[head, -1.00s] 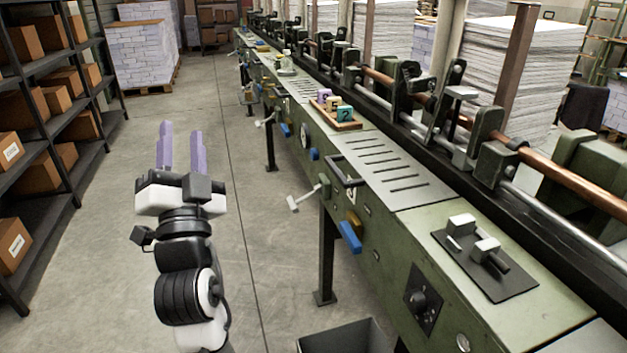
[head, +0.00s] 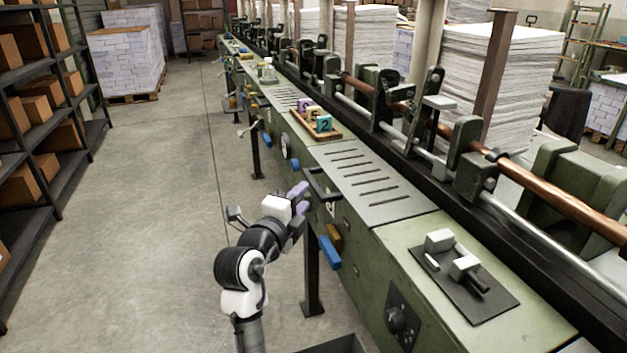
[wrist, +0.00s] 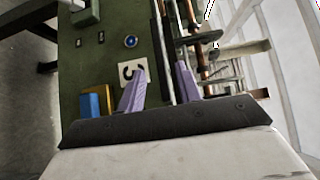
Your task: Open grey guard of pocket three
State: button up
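A dark grey U-shaped bar (head: 322,186), which looks like the guard of pocket three, juts from the front edge of the green machine. The white label with a black 3 (wrist: 131,72) is on the machine's green face in the wrist view; in the head view it is partly hidden below the bar. My gripper (head: 300,198) is just left of the bar, its purple fingers pointing at the machine. In the wrist view the fingers of my gripper (wrist: 161,86) are apart, one over the label's edge. A dark bar-like edge runs between them; contact cannot be told.
A yellow lever (head: 333,236) and a blue lever (head: 330,254) stick out below the bar. A wooden tray (head: 333,136) with numbered blocks sits farther along the machine. A black plate with white switches (head: 466,266) lies nearer. The floor (head: 165,220) to the left is clear.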

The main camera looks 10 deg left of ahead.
aim_at(312, 187)
jog(key=w, duration=0.3)
jog(key=w+d+p, duration=0.1)
jog(key=w, duration=0.2)
jog(key=shift+w+d, duration=0.15)
jog(key=shift+w, duration=0.2)
grip_shut()
